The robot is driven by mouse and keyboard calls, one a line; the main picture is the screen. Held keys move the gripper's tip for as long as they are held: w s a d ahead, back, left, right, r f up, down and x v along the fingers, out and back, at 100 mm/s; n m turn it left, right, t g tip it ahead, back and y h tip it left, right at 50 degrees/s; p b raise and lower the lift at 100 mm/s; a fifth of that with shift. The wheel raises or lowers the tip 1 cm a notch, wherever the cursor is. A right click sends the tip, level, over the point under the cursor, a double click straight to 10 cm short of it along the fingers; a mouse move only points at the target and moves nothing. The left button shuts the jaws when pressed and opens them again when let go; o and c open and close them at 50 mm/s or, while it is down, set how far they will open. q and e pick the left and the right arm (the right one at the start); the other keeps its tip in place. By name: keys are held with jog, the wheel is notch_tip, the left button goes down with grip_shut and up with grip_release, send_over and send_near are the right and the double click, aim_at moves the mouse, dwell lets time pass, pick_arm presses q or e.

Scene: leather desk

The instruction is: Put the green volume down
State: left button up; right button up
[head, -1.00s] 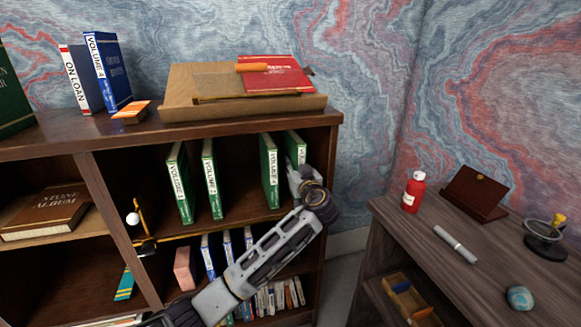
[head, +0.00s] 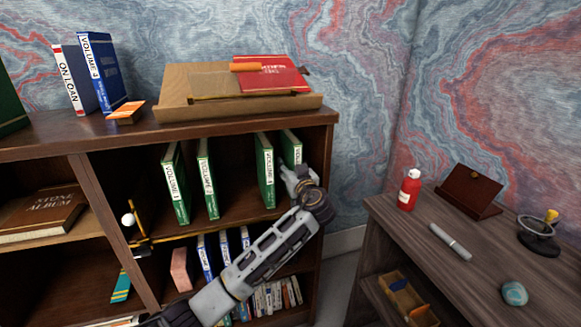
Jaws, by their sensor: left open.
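Several green volumes with white spine labels stand upright on the bookcase's middle shelf. Two stand at the left, the first (head: 176,185) and the second (head: 208,180), with a wide gap to the third (head: 265,172). The rightmost green volume (head: 291,149) stands near the right side wall, its lower part hidden by my gripper. My left gripper (head: 289,176) is open at the front of this volume. Whether its fingers touch the book I cannot tell. My right gripper is not in view.
A wooden book rest (head: 180,110) with a red book (head: 270,75) sits on the bookcase top. Blue volumes (head: 205,257) stand on the shelf below, partly behind my arm. A side desk at the right carries a red bottle (head: 409,190) and a grey marker (head: 450,241).

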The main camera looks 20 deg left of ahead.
pick_arm(q)
jog(key=shift+r, duration=0.1)
jog(key=shift+p+v, duration=0.3)
jog(key=shift+v, duration=0.55)
jog(key=p+v, duration=0.1)
jog(key=v, duration=0.9)
jog(key=shift+d+p, duration=0.15)
jog(key=shift+p, duration=0.25)
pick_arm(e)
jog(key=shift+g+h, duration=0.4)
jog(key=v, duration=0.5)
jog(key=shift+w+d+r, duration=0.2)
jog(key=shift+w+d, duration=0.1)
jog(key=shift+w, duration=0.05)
pick_arm(q)
jog(key=shift+s, duration=0.15)
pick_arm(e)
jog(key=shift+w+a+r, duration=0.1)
